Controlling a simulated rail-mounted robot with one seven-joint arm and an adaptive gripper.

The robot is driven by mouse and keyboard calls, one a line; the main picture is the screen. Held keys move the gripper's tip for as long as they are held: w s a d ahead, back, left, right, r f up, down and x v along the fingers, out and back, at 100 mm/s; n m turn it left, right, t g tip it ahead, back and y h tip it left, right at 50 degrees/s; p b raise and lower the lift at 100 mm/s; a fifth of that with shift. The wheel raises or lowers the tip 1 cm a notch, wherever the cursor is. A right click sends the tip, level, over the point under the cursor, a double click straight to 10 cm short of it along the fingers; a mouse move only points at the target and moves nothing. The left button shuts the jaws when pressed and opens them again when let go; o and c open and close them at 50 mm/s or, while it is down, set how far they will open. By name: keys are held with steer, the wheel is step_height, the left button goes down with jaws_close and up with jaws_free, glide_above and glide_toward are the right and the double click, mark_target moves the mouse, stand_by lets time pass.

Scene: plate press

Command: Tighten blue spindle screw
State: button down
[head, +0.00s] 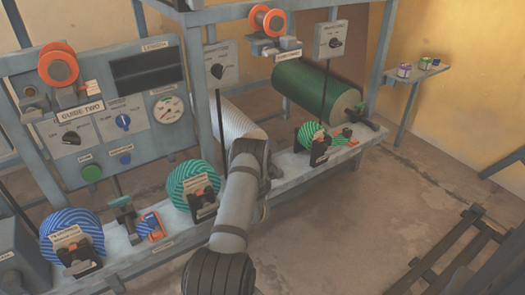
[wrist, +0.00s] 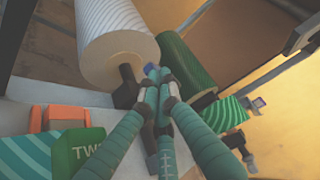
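The blue spindle screw (wrist: 151,71) shows in the wrist view as a small blue knob at the end of the white ribbed roll, by its dark spindle holder (wrist: 127,86). My gripper (wrist: 157,81) has its fingers drawn close together, with their tips at the knob. They appear shut on it, and cover most of it. In the head view my arm reaches to the front end of the white roll (head: 238,125). There the arm hides the screw and my fingertips.
A green roll (head: 316,88) lies beyond the white one. Striped green discs (head: 193,187) and a blue disc (head: 72,236) stand along the bench. The floor at right is partly clear.

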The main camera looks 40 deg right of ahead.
steer(key=shift+w+a+r, duration=0.25)
steer(key=shift+w, duration=0.15)
steer(key=shift+w+a+r, duration=0.2)
steer(key=shift+w, duration=0.2)
steer(key=shift+s+a+f, duration=0.1)
steer(key=shift+a, duration=0.05)
steer(key=v, duration=0.8)
steer(key=s+d+v, duration=0.1)
steer(key=v, duration=0.3)
steer(key=shift+s+f, duration=0.15)
steer(key=shift+f, duration=0.05)
steer(key=shift+d, duration=0.1)
steer(key=x, duration=1.1)
steer(key=shift+w+f, duration=0.1)
steer(key=shift+w, duration=0.6)
steer(key=shift+d+r, duration=0.1)
steer(key=shift+r, duration=0.1)
